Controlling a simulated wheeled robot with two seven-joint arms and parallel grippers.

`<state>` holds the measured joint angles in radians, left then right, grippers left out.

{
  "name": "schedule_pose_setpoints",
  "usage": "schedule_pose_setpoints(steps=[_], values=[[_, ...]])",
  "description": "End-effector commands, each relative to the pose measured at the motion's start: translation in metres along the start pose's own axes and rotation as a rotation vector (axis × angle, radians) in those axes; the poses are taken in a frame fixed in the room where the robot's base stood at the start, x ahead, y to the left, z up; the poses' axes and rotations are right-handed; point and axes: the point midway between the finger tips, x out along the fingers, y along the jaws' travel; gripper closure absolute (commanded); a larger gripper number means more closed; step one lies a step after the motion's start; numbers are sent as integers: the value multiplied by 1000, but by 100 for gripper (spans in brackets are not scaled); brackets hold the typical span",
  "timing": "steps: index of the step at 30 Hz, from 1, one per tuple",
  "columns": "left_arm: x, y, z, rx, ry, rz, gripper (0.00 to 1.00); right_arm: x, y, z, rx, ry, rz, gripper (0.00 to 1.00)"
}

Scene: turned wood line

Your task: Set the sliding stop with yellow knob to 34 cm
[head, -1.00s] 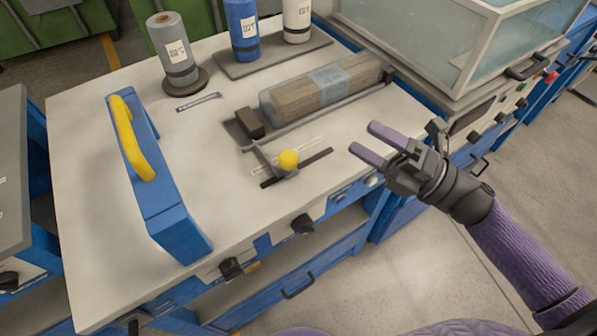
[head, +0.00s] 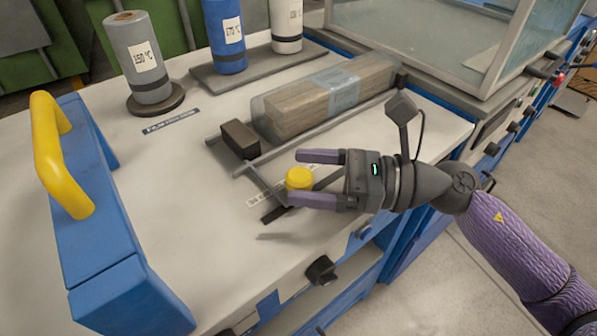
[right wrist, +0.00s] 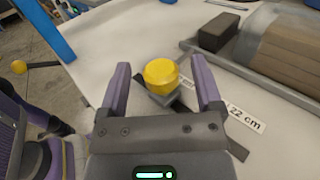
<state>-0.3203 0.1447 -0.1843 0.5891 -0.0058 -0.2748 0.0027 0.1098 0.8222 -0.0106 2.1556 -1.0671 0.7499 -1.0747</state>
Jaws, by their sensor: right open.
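The yellow knob (head: 299,178) of the sliding stop stands on the dark slide rail (head: 272,215) near the front of the worktop. In the right wrist view the knob (right wrist: 161,76) sits on a small grey block between the fingertips of my right gripper (right wrist: 163,85), apart from both. My right gripper (head: 318,178) is open, with one finger on each side of the knob in the head view. The scale strip (right wrist: 246,117) reads "22 cm" at its visible end; the rest is partly hidden by the fingers. My left gripper is not in view.
A wrapped wood bundle (head: 325,95) lies behind the stop, beside a dark block (head: 240,139). A blue frame with a yellow handle (head: 62,155) stands on the left. Grey, blue and white cylinders line the back, the grey (head: 141,62) labelled "150 °C".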

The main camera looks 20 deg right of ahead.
Motion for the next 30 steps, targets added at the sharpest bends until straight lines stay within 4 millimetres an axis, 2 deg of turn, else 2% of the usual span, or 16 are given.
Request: schedule_pose_setpoints(steps=[5, 13, 25, 30], values=[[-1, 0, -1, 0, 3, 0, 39, 13, 0, 1, 1, -1, 0, 16], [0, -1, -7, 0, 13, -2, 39, 15, 0, 0, 2, 0, 0, 16], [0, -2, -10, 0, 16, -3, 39, 15, 0, 0, 3, 0, 0, 100], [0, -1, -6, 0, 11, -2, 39, 15, 0, 0, 3, 0, 1, 100]])
